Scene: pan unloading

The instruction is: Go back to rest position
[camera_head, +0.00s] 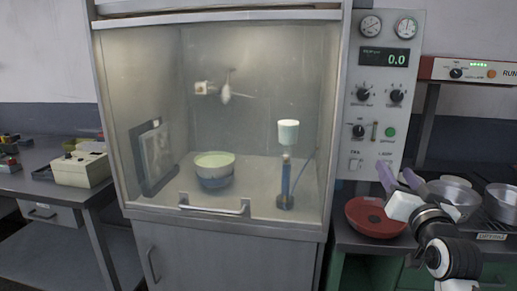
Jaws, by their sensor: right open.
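My right gripper (400,175) comes in from the lower right. Its two purple fingers are spread apart and hold nothing that I can see. It is over the right-hand bench, above and beside a red pan (366,219) and near the lower part of the control panel. Metal pans (458,192) stand to its right on the bench, partly hidden by my right arm. My left gripper does not show.
A fume cabinet (250,226) with a glass front and handle fills the middle. Inside are a bowl (214,162) and a stand with a white cup (288,132). A control panel (377,100) rises at right. A left bench holds a beige box (80,169).

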